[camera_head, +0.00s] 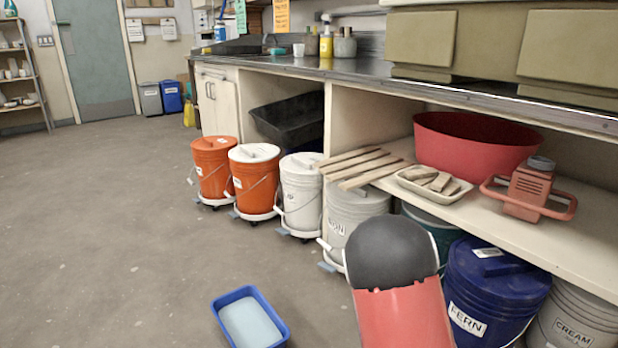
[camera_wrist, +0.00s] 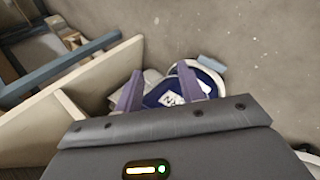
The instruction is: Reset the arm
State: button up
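My arm, a red link with a rounded dark joint, rises at the bottom right of the head view; my gripper is not visible there. In the wrist view my gripper (camera_wrist: 160,86) shows two purple-grey fingers set well apart, with nothing clearly held between them. Beyond the fingers is a dark blue and white surface (camera_wrist: 170,98) with a small label, partly hidden by the fingers and the gripper body. I cannot tell how far it is from the fingertips.
Orange buckets (camera_head: 212,170), white buckets (camera_head: 301,195) and a blue FERN bucket (camera_head: 493,290) line the counter. A shelf (camera_head: 560,240) holds wooden slats (camera_head: 360,165), a red basin (camera_head: 470,142) and a mixer (camera_head: 530,190). A blue tray (camera_head: 250,318) lies on open floor. A pale panel (camera_wrist: 110,90) is close left in the wrist view.

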jog(key=s+a+r+n+t+y+p, duration=0.1)
jog(key=s+a+r, duration=0.3)
jog(key=r, duration=0.5)
jog(key=s+a+r+n+t+y+p, duration=0.2)
jog(key=s+a+r+t+y, duration=0.2)
jog(key=s+r, duration=0.5)
jog(key=s+a+r+n+t+y+p, duration=0.1)
jog(key=s+a+r+t+y+p, duration=0.1)
jog(key=s+a+r, duration=0.4)
notch_tip(320, 180, up, 3)
jog(key=shift+s+r+n+t, duration=0.1)
jog(key=shift+s+n+t, duration=0.3)
jog(key=shift+t, duration=0.3)
